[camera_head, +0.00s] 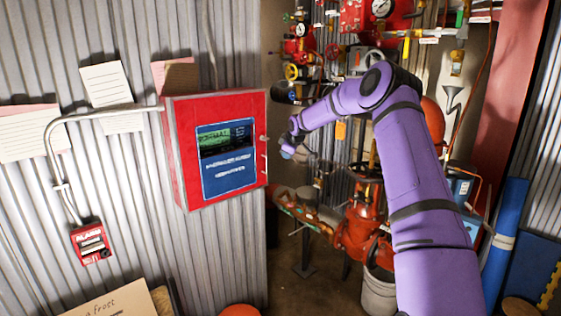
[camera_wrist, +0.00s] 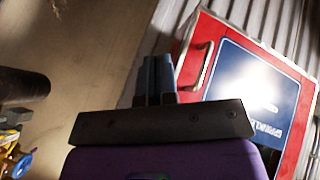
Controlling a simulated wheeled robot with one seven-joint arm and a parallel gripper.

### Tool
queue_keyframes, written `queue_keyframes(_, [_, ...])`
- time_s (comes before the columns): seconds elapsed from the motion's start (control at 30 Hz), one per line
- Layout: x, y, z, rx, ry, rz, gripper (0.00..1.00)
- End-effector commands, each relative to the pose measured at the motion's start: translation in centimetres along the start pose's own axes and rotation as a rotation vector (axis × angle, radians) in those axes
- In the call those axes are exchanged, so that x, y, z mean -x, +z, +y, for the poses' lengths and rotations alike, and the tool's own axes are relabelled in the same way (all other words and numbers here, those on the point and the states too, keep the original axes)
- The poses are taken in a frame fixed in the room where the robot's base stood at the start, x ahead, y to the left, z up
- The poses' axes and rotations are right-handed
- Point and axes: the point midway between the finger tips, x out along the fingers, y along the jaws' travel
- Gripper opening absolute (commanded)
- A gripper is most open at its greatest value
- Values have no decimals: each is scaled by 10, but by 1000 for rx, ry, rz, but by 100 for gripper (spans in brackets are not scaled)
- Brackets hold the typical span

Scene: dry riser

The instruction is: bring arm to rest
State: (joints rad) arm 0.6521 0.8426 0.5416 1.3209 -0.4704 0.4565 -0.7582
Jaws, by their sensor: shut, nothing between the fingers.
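My purple arm reaches up from the lower right and bends left in the head view. My gripper (camera_head: 288,150) is at its far end, small in that view, to the right of the red panel box. In the wrist view my gripper (camera_wrist: 157,65) shows its two blue-grey fingers together, with nothing between them. The red box (camera_head: 178,150) has a blue label and a screen and hangs on a corrugated metal wall. In the wrist view the red box (camera_wrist: 188,72) lies just right of the fingers, its handle facing them. I see no contact between gripper and box.
Red valves and pipes (camera_head: 365,225) stand behind and below my arm. Gauges and valve wheels (camera_head: 300,50) fill the upper middle. A red alarm pull box (camera_head: 91,243) hangs lower left. A grey bucket (camera_head: 378,292) stands on the floor. Blue rolled material (camera_head: 504,235) is at right.

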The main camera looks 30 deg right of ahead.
Motion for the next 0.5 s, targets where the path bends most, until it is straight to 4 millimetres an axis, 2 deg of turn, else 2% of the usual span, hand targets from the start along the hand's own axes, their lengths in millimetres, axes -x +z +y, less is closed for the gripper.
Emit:
queue_keyframes(0.2, [29, 8, 17, -1, 1, -1, 0])
queue_keyframes(0.5, [41, 11, 23, 0, -1, -1, 0])
